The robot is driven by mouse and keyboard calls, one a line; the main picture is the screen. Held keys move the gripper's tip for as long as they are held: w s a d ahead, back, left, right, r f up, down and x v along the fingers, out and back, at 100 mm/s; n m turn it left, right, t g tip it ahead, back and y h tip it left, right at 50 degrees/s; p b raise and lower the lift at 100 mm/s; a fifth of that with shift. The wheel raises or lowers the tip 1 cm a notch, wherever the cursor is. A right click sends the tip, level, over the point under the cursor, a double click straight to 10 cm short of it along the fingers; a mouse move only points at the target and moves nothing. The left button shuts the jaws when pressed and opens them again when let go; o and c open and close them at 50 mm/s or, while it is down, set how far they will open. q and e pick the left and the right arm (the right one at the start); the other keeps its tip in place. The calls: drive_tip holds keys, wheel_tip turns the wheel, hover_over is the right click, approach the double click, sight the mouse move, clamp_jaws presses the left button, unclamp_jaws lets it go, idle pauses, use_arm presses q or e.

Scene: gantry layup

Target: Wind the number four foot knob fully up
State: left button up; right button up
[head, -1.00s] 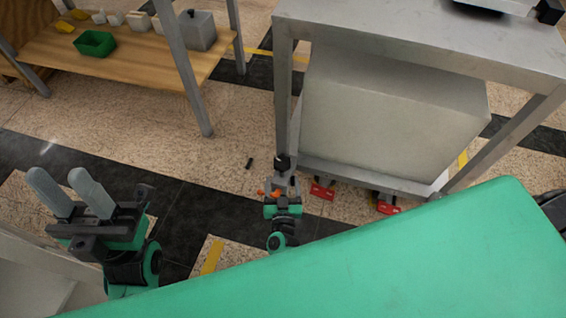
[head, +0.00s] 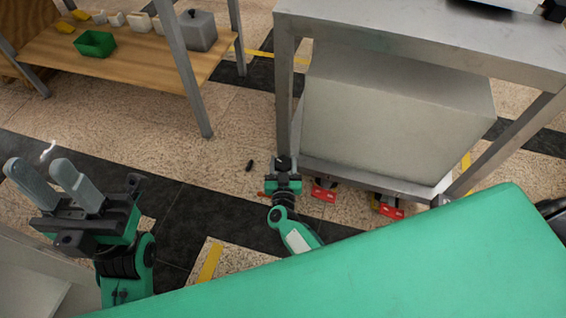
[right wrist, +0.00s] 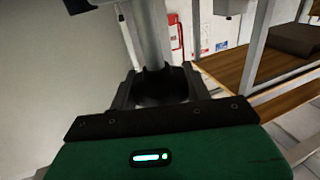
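My right gripper (head: 283,181) is low at the foot of the steel frame's near left leg (head: 283,110) in the head view. In the right wrist view, its dark fingers (right wrist: 160,88) stand on both sides of a dark round part, which looks like the foot knob (right wrist: 163,86), under a grey post (right wrist: 152,35). I cannot tell whether they touch it. No number is readable on it. In the head view, the foot is mostly hidden by my gripper. My left gripper (head: 62,190) is open and empty at the left, far from the frame.
A large grey box (head: 395,125) sits inside the frame. Red parts (head: 323,191) and (head: 390,208) show at floor level under it. A small dark object (head: 249,165) lies on the floor. A wooden shelf (head: 120,58) with a green bin (head: 95,44) stands at upper left.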

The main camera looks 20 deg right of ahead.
drive_tip(key=shift+c, duration=1.2)
drive_tip(key=shift+n+y, duration=0.3)
drive_tip(key=shift+y, duration=0.1)
